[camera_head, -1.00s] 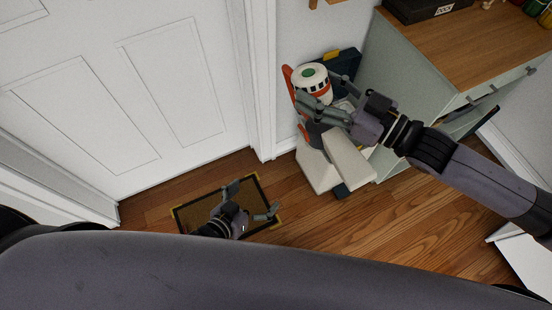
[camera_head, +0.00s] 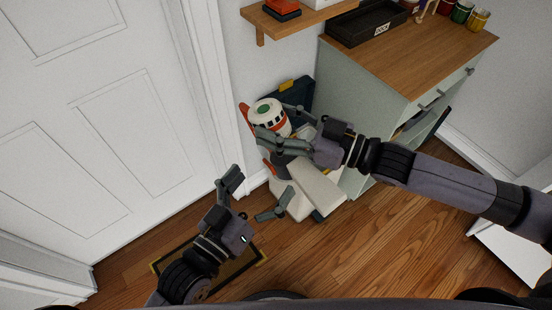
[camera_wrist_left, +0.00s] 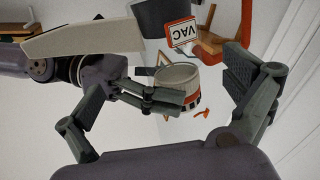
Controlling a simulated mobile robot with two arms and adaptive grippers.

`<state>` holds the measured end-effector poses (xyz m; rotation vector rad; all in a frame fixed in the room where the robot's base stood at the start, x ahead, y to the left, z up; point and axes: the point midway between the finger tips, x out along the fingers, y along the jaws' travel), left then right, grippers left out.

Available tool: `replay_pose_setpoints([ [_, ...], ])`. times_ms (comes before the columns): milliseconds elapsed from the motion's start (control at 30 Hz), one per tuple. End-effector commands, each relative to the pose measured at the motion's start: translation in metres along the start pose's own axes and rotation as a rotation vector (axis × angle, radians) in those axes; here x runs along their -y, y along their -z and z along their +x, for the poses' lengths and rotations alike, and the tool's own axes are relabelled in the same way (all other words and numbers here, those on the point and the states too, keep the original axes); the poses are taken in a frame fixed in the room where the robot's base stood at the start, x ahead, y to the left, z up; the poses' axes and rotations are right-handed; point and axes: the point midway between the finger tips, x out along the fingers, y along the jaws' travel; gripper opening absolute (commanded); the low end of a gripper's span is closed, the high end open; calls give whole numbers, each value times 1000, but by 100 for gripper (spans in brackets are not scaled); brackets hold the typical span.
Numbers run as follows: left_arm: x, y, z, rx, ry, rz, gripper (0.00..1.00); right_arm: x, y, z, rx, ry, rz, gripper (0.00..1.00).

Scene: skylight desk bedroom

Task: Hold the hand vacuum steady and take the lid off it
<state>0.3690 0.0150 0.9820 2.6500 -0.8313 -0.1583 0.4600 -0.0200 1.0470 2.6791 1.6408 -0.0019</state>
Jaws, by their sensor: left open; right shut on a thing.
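The hand vacuum (camera_head: 267,112) stands upright against the wall, with a white round top, a green centre and an orange-red band. Its pale cylinder also shows in the left wrist view (camera_wrist_left: 178,82). I cannot tell exactly where its lid begins. My right gripper (camera_head: 280,130) is shut on the hand vacuum from the right, and its fingers hide part of the body. It also shows in the left wrist view (camera_wrist_left: 150,97). My left gripper (camera_head: 252,196) is open and empty, below and left of the vacuum and apart from it. Its spread fingers frame the vacuum in the wrist view.
A green-grey cabinet (camera_head: 362,92) with a wooden top stands right of the vacuum. A wall shelf (camera_head: 290,27) juts out above. A dark blue case (camera_head: 299,97) is behind. A VAC label (camera_wrist_left: 181,31) shows in the wrist view. A framed mat (camera_head: 228,272) lies on the floor by the door.

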Motion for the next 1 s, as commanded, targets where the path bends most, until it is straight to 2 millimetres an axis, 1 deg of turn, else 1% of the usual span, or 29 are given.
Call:
replay_pose_setpoints([
  [33, 0, 2, 12, -6, -1, 0, 100, 0, 3, 0, -6, 2, -2, 0],
  [200, 0, 1, 42, -4, 0, 1, 100, 0, 3, 0, -6, 2, -2, 0],
  [300, 0, 1, 56, -2, 0, 0, 100, 0, 3, 0, -6, 2, -2, 0],
  [400, 0, 0, 65, -1, 0, 1, 100, 0, 3, 0, -6, 2, -2, 0],
  [567, 0, 0, 71, 0, 0, 0, 100, 0, 3, 0, -6, 2, -2, 0],
  [800, 0, 0, 72, 0, 0, 0, 100, 0, 3, 0, -6, 2, -2, 0],
  [1000, 0, 0, 71, 1, 0, 0, 87, 0, 3, 0, -6, 2, -2, 0],
])
